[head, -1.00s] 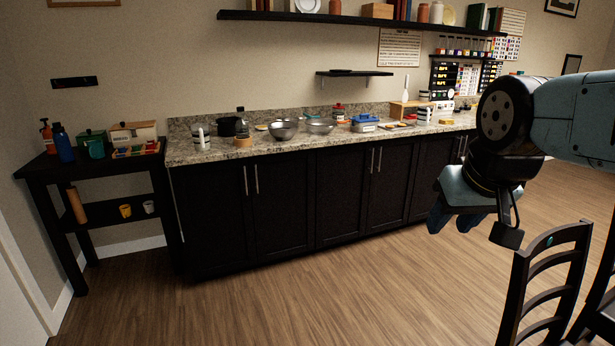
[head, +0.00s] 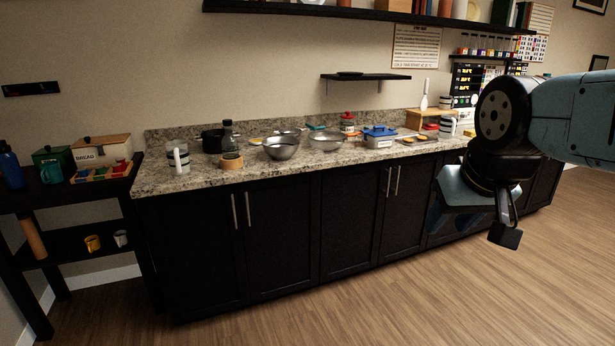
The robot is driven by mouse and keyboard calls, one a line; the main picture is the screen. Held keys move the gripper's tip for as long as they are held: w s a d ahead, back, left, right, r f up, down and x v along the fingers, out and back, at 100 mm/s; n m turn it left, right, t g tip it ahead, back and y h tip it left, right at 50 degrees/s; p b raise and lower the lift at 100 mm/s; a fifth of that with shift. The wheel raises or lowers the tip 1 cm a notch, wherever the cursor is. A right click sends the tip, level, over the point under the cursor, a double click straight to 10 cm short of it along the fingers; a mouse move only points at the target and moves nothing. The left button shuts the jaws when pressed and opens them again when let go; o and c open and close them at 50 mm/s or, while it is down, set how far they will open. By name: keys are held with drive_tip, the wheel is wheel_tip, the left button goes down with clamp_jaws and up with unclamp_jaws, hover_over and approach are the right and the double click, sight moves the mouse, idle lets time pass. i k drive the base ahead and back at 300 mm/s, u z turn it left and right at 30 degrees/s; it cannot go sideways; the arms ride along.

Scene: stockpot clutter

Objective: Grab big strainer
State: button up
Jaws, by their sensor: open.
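On the granite counter stand a deep silver bowl-shaped vessel (head: 281,148) and, just right of it, a wider shallow silver one (head: 325,141). Another small metal piece (head: 288,132) lies behind them. From this distance I cannot tell for sure which of these is the big strainer. My gripper (head: 455,215) hangs at the right, pointing down, open and empty. It is well apart from the counter items, and its fingers are hard to see against the dark cabinets.
A side table with a bread box (head: 102,149) stands left. The wooden floor (head: 400,310) ahead is clear.

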sight(321, 137)
drive_tip(key=u, duration=0.1)
drive_tip(key=i, duration=2.55)
drive_tip(key=z, duration=1.5)
drive_tip(key=i, duration=0.25)
drive_tip(key=u, duration=1.75)
drive_tip(key=i, duration=0.45)
drive_tip(key=z, duration=0.05)
